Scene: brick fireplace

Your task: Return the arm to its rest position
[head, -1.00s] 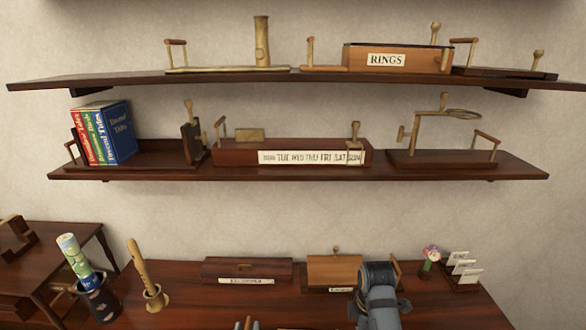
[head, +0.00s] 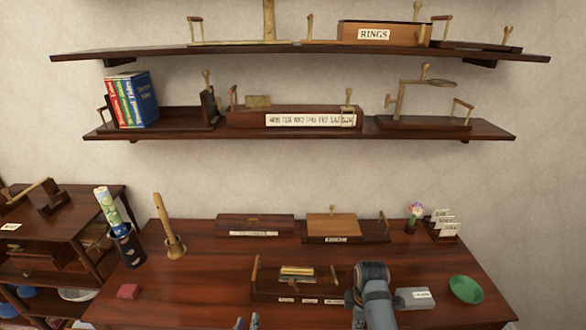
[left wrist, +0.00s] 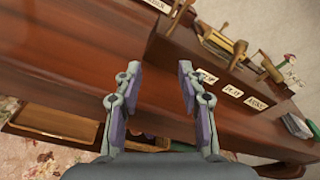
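My left gripper (head: 246,322) shows only its fingertips at the bottom edge of the head view, in front of the dark wooden table (head: 210,285). In the left wrist view the left gripper (left wrist: 160,75) is open. Its two fingers with purple pads stand apart, and nothing is between them. A grey link of my right arm (head: 375,298) rises from the bottom of the head view, over the table. My right gripper is not seen.
A labelled wooden holder (head: 297,290) stands on the table, close beyond my left gripper. A grey labelled box (head: 415,297) and a green bowl (head: 466,289) sit at right. A red block (head: 129,291) lies at left. Two loaded shelves (head: 490,130) hang above.

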